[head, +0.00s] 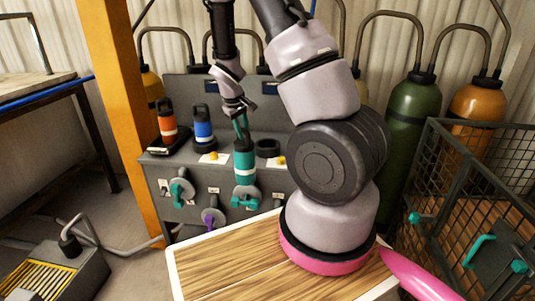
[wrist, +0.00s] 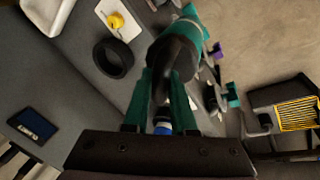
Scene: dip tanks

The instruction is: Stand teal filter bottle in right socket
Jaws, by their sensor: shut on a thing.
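The teal filter bottle (head: 244,162) has a white band and a dark top. My gripper (head: 241,128) is shut on its top and holds it roughly upright at the bench's front edge. In the wrist view the gripper's teal fingers (wrist: 165,82) close around the dark cap (wrist: 178,52), with the teal body (wrist: 192,22) beyond. The right socket, an empty black ring (head: 268,148), is right of and behind the bottle in the head view; the wrist view shows this ring (wrist: 113,59) apart from the bottle. The bottle's underside is hidden.
A blue bottle (head: 203,128) stands in a black ring left of the teal one. An orange bottle (head: 167,122) stands on a black tray at far left. Yellow knobs (head: 213,156) (head: 282,160) sit on white plates. Valve handles (head: 246,198) project from the bench front.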

